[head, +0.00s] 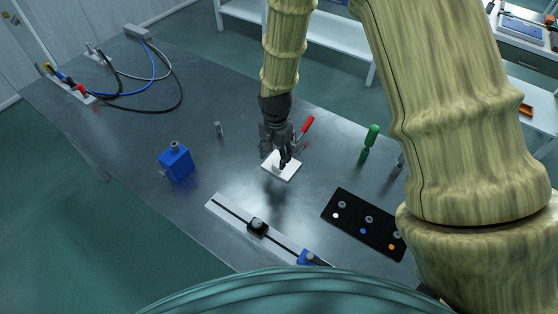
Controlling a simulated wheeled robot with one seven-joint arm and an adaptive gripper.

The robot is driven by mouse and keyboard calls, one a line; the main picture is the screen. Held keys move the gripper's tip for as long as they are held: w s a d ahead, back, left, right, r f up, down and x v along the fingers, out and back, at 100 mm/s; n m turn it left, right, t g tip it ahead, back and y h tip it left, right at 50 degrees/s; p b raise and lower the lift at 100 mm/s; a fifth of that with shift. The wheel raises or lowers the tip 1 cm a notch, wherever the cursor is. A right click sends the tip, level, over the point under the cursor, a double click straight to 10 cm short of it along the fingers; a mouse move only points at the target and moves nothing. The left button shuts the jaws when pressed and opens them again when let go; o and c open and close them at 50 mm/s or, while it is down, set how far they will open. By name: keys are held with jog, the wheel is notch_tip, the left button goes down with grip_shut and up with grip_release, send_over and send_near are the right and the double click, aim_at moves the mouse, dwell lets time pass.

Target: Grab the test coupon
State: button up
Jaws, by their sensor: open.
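A small white square piece (288,174), which looks like the test coupon or a pad bearing it, lies on the dark table. A pale raised part seems to stand on it near the fingers, but it is too small to tell clearly. My gripper (281,160) points down right over the white piece and hides its back part. The jaws are open. I cannot tell whether the fingertips touch the piece.
A red-handled tool (305,127) is close behind my gripper. A green-handled screwdriver (371,138) stands to the right. A blue block (176,162) is left, a slotted rail (231,216) in front, and a black panel (352,212) front right. Cables (152,72) lie back left.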

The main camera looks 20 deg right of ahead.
aim_at(277, 164)
jog(key=f, duration=0.1)
jog(key=w+f+p, duration=0.1)
jog(key=f, duration=0.2)
jog(key=shift+w+d+p, duration=0.2)
jog(key=shift+w+p, duration=0.15)
jog(key=shift+w, duration=0.05)
jog(key=shift+w+d+f, duration=0.1)
jog(key=shift+d+f, duration=0.05)
jog(key=shift+f, duration=0.2)
jog(key=shift+d+f+p, duration=0.1)
jog(key=shift+f+p, duration=0.2)
jog(key=shift+p, duration=0.1)
jog(key=shift+s+f, duration=0.35)
jog(key=shift+s, duration=0.4)
jog(key=shift+s+r, duration=0.15)
jog(key=shift+s, duration=0.15)
jog(key=shift+w+f, duration=0.7)
jog(key=shift+f, duration=0.05)
jog(key=shift+s+r, duration=0.3)
jog(key=c, duration=0.8)
grip_shut()
jog(key=shift+w, duration=0.1)
